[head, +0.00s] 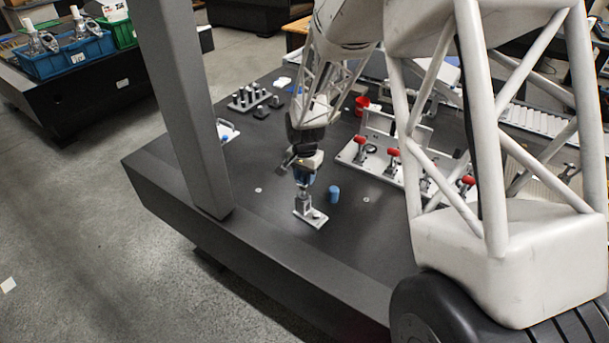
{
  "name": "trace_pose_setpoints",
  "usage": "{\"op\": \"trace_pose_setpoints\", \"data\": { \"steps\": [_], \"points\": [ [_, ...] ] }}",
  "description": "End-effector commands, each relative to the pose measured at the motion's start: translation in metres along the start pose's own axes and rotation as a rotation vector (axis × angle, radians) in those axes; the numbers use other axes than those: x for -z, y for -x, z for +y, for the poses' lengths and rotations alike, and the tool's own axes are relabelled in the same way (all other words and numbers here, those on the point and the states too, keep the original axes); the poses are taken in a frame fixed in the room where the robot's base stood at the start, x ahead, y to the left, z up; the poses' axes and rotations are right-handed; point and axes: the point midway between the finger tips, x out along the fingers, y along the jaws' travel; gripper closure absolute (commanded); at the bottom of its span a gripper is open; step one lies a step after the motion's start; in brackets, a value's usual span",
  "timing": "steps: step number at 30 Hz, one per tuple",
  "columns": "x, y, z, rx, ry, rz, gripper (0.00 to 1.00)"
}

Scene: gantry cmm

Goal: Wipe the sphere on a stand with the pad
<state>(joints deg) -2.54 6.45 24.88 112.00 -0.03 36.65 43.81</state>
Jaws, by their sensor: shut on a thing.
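The stand (311,215), a pale grey base with a short upright post, is on the dark table near its front edge. The sphere at its top is hidden by my gripper and the pad. My gripper (304,172) points down right over the stand.
A blue cylinder (334,194) stands just right of the stand. A grey column (187,110) rises at the left. A rack of dark pegs (246,99) is at the back left.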

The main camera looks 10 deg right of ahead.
Motion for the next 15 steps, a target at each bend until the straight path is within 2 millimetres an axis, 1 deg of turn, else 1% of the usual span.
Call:
{"op": "trace_pose_setpoints", "data": {
  "steps": [15],
  "points": [
    [-0.0105, -0.0013, 0.0007, -0.002, 0.001, -0.002, 0.82]
  ]
}}
